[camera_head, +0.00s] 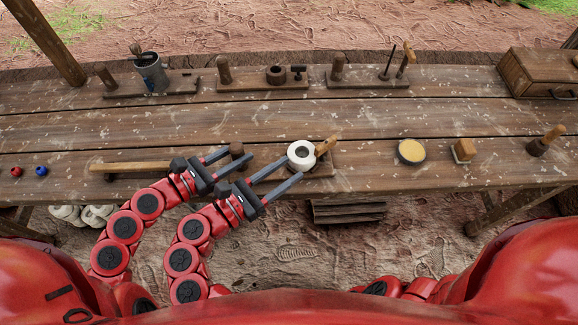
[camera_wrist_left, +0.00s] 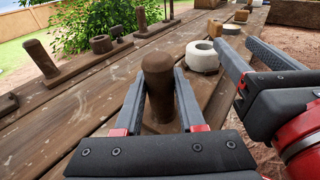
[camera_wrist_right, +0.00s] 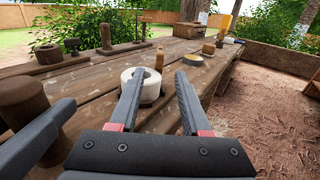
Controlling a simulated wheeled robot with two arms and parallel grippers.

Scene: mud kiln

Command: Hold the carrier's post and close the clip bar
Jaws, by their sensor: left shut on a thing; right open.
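A dark brown post (camera_head: 237,149) stands near the front edge of the bench; it fills the middle of the left wrist view (camera_wrist_left: 157,85). My left gripper (camera_head: 235,157) is shut on this post, one finger on each side. A white ring (camera_head: 301,152) sits on a wooden carrier board (camera_head: 326,166) to its right. A light wooden bar or handle (camera_head: 326,146) sticks up beside the ring; I cannot tell for sure that it is the clip bar. My right gripper (camera_head: 292,169) is open and empty, its fingertips close to the ring's near side (camera_wrist_right: 142,84).
A long-handled mallet (camera_head: 130,167) lies left of my grippers. A yellow-topped round block (camera_head: 411,151), a wooden brush-like block (camera_head: 464,150) and a peg (camera_head: 545,140) stand to the right. Boards with pegs and a metal can (camera_head: 151,72) line the back. The mid bench is clear.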

